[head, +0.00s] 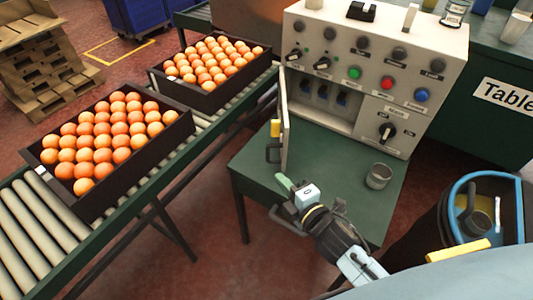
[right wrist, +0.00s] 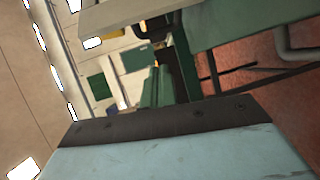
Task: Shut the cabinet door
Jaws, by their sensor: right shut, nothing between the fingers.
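The cabinet (head: 383,60) is a pale control box with knobs and coloured buttons, standing on a green table. Its door (head: 285,122) hangs open at the left of the lower compartment (head: 322,92), seen nearly edge-on and pointing toward me. A dark handle (head: 273,153) is on the door's left side. Dark and blue parts show inside the compartment. My right gripper (head: 285,185) is shut and empty, just below the door's lower end in the picture. I cannot tell whether it touches the door. My left gripper is not in view.
Two crates of oranges, a near one (head: 150,160) and a far one (head: 235,97), sit on the roller conveyor (head: 30,222) at left. A blue-rimmed bin (head: 455,200) stands at right.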

